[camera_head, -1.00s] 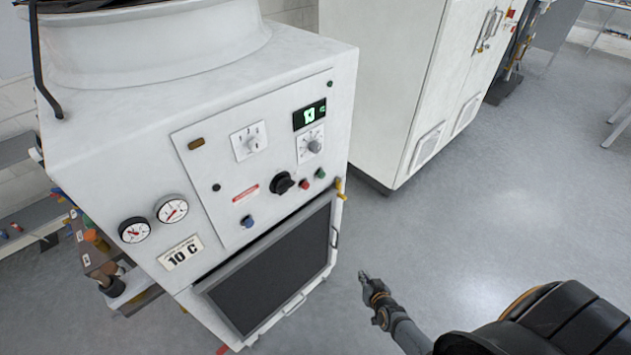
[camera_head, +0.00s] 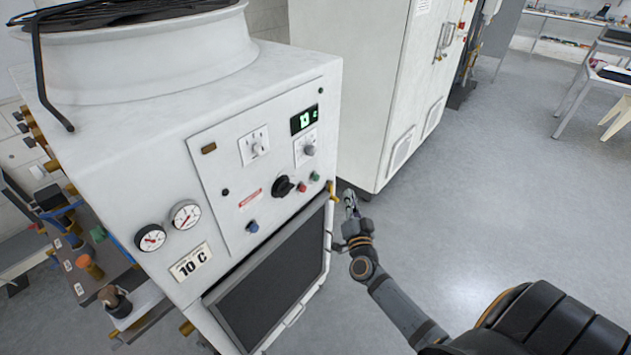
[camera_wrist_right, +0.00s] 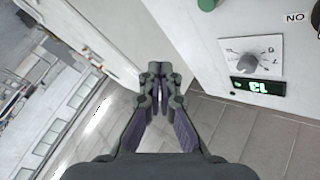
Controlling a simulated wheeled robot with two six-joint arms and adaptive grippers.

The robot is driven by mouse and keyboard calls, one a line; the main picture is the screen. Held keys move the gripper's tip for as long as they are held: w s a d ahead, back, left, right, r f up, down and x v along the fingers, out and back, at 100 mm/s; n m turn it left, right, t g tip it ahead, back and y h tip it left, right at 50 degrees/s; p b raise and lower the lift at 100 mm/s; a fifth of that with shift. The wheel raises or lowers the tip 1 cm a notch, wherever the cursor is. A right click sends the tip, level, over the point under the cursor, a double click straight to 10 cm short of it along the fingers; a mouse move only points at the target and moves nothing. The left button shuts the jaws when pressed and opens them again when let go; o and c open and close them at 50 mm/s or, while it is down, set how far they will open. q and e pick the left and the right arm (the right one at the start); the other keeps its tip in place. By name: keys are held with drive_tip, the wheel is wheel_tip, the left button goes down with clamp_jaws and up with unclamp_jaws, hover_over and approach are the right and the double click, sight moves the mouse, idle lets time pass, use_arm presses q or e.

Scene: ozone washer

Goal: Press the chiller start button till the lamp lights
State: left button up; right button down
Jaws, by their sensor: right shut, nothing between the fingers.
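The white chiller (camera_head: 110,115) stands at the left of the head view. Its front panel carries a green button (camera_head: 315,176), a red button (camera_head: 302,187), a blue button (camera_head: 253,226) and a black rotary knob (camera_head: 283,187). The green button also shows at the top edge of the right wrist view (camera_wrist_right: 207,4). A small dark green lamp (camera_head: 321,90) at the panel's top right looks unlit. My right gripper (camera_head: 350,197) is shut and empty, right of the panel and apart from the buttons. It also shows in the right wrist view (camera_wrist_right: 161,72). My left gripper is out of view.
The green display (camera_head: 304,120) reads 13, with a dial (camera_head: 309,149) below it. A yellow-brown fitting (camera_head: 333,190) sticks out at the chiller's right edge, close to my gripper. A white cabinet (camera_head: 372,90) stands behind. The floor (camera_head: 490,200) at right is clear.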

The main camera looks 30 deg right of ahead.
sight(316, 178)
drive_tip(key=shift+d+f, duration=0.1)
drive_tip(key=shift+w, duration=0.15)
drive_tip(key=w+a+b, duration=0.2)
drive_tip(key=w+a, duration=0.1)
drive_tip(key=w, duration=0.5)
drive_tip(key=shift+a+b, duration=0.25)
drive_tip(key=shift+b, duration=0.15)
idle(1.1)
drive_tip(key=shift+w+a, duration=0.15)
drive_tip(key=shift+w, duration=0.2)
